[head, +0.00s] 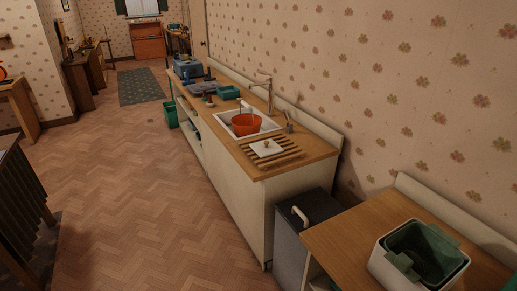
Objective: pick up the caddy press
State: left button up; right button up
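I cannot tell for certain which thing is the caddy press. The nearest candidate is a white square-sided box (391,270) with a dark green tub (428,252) set in its top. It stands on the wooden top at the bottom right, and its lower edge is cut off by the frame. Neither of my grippers is in view.
A counter with a sink (263,130) holds an orange bowl (244,125) and a slatted wooden rack (270,155) with a white board. A dark grey cabinet (289,241) stands between it and the near wooden top (345,245). The parquet floor (135,185) at left is clear.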

aim_at(268, 147)
jog(key=i+j+z, duration=0.2)
jog(key=i+j, duration=0.35)
jog(key=i+j+z, duration=0.2)
jog(key=i+j, duration=0.45)
jog(key=i+j+z, duration=0.2)
jog(key=i+j, duration=0.45)
